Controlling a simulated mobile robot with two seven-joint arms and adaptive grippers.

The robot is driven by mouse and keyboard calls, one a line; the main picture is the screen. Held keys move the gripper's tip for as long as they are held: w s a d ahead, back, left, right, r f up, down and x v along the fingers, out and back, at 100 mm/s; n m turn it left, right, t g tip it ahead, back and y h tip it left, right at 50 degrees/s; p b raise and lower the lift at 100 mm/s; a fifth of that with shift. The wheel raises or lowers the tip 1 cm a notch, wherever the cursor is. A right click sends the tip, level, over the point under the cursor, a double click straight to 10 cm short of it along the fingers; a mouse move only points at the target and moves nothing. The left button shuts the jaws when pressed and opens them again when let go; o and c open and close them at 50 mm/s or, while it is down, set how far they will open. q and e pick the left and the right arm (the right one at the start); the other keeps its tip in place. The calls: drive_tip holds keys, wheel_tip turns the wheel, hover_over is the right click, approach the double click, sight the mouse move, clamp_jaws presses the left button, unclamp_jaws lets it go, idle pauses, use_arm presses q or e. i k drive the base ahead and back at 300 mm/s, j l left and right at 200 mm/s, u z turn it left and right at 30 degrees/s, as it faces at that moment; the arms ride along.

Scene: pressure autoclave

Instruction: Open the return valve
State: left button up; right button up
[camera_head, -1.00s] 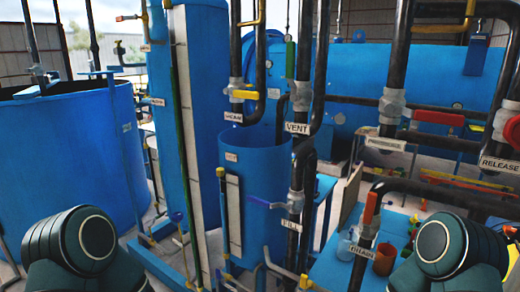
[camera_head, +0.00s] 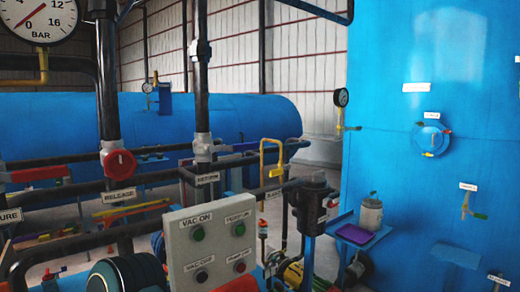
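The label RETURN (camera_head: 208,178) hangs on a black vertical pipe left of centre in the head view. Just above it is the grey return valve body (camera_head: 204,148) on that pipe. A dark blue bar, possibly its lever, extends to the right at the valve's height; I cannot tell its exact position.
A grey control panel (camera_head: 212,247) stands in front below the valve. Left of it is the release valve's red handle (camera_head: 119,163). A yellow bent pipe (camera_head: 279,147) and dark filter housing (camera_head: 309,203) stand right of it. A large blue tank (camera_head: 440,120) fills the right.

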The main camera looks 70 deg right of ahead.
sight(248, 146)
drive_tip(key=z, duration=2.05)
